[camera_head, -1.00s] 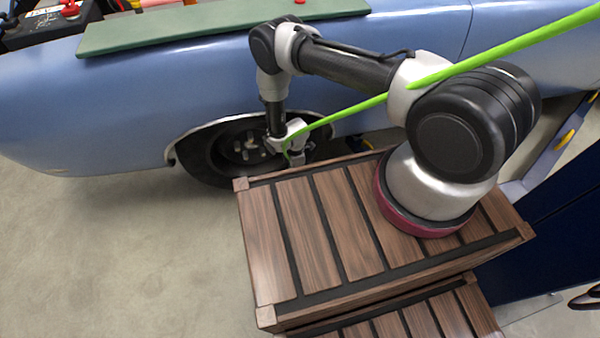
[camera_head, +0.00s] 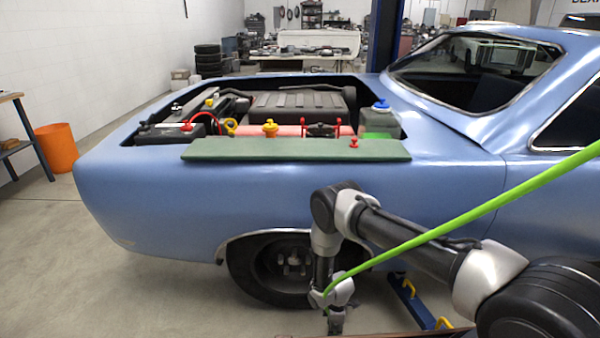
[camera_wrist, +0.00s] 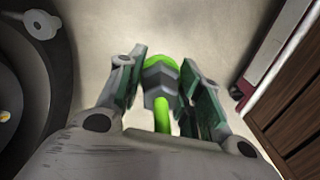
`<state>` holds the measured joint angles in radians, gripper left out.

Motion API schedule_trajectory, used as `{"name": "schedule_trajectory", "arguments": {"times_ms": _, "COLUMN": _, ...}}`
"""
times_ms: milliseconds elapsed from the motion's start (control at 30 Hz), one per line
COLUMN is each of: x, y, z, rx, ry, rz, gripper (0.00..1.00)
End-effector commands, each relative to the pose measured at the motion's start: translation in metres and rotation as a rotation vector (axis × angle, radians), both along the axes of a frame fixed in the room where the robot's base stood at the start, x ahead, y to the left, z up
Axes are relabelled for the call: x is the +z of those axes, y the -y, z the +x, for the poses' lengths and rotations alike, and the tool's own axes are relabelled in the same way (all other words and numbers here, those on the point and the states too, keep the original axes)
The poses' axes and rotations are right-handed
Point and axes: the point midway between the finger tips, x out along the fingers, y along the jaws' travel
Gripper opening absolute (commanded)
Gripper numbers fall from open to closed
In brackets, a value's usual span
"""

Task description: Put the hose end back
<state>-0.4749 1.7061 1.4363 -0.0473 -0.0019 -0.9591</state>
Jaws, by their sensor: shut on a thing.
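The green hose (camera_head: 480,208) runs from the upper right edge of the head view down across my arm to my gripper. Its end (camera_wrist: 161,78), with a dark grey hexagonal collar and a bright green tip, sits between my two fingers in the wrist view. My gripper (camera_wrist: 157,85) is shut on the hose end. In the head view my gripper (camera_head: 336,322) hangs low, pointing down, in front of the blue car's front wheel (camera_head: 270,270). The hose end is too small to make out in the head view.
The blue car (camera_head: 150,200) has an open engine bay with a green mat (camera_head: 300,149) on its fender edge. A blue lift arm (camera_head: 412,300) lies right of the wheel.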

Motion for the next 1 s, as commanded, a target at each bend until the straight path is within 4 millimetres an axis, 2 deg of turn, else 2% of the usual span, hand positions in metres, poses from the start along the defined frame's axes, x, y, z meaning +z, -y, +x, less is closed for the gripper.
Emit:
{"name": "schedule_trajectory", "arguments": {"times_ms": 67, "x": 0.000, "y": 0.005, "z": -0.008, "rx": -0.101, "ry": -0.002, "rz": -0.001, "gripper": 0.04}}
{"name": "schedule_trajectory", "arguments": {"times_ms": 200, "x": 0.001, "y": 0.024, "z": -0.043, "rx": -0.274, "ry": -0.007, "rz": -0.004, "gripper": 0.04}}
{"name": "schedule_trajectory", "arguments": {"times_ms": 267, "x": 0.008, "y": 0.030, "z": -0.056, "rx": -0.353, "ry": -0.004, "rz": -0.002, "gripper": 0.04}}
{"name": "schedule_trajectory", "arguments": {"times_ms": 333, "x": 0.024, "y": 0.035, "z": -0.062, "rx": -0.451, "ry": -0.001, "rz": -0.001, "gripper": 0.04}}
{"name": "schedule_trajectory", "arguments": {"times_ms": 467, "x": 0.063, "y": 0.042, "z": -0.062, "rx": -0.627, "ry": 0.001, "rz": 0.002, "gripper": 0.04}}
{"name": "schedule_trajectory", "arguments": {"times_ms": 667, "x": 0.139, "y": 0.052, "z": -0.048, "rx": -0.878, "ry": 0.004, "rz": 0.005, "gripper": 0.04}}
{"name": "schedule_trajectory", "arguments": {"times_ms": 1000, "x": 0.303, "y": 0.085, "z": -0.016, "rx": -1.269, "ry": 0.005, "rz": 0.009, "gripper": 0.04}}
